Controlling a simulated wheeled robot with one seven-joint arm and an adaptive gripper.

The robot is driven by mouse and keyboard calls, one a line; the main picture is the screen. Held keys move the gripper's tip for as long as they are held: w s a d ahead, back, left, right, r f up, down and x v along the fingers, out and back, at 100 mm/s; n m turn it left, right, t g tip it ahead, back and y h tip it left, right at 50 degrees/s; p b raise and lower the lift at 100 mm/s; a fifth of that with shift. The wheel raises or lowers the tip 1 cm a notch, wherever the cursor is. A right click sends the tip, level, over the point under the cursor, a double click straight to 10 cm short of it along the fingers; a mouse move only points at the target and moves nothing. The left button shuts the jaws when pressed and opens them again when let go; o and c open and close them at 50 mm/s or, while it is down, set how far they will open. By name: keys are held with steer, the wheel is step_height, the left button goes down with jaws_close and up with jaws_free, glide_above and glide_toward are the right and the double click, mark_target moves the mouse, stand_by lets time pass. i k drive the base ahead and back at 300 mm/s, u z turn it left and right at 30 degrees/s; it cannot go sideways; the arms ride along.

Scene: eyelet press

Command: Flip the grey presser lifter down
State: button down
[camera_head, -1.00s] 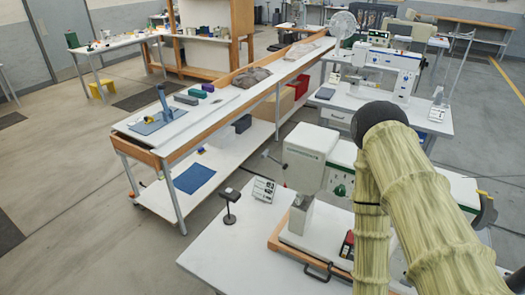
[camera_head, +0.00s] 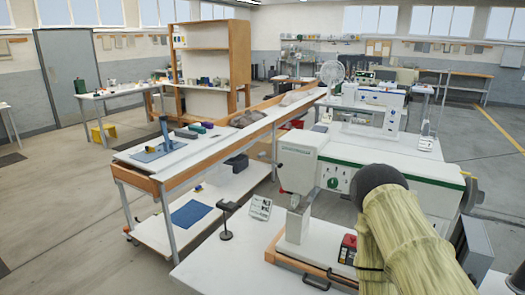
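The near machine's white head (camera_head: 300,160) with green lettering stands on the near table, right of centre. Its lower head and foot (camera_head: 297,215) come down over a white bed with a wooden base edge. I cannot make out the grey presser lifter for certain; a small dark part (camera_head: 277,163) shows at the head's left side. My arm, in a pale yellow sleeve with a black joint, covers the lower right and hides part of the machine. My gripper is not in view.
A small black stand (camera_head: 226,220) and a white printed card (camera_head: 260,208) are left of the machine on the near table (camera_head: 215,265).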

mark_target(261, 154)
steer(key=u, duration=1.2)
steer(key=k, duration=0.7)
steer(key=z, duration=1)
steer(key=i, duration=0.5)
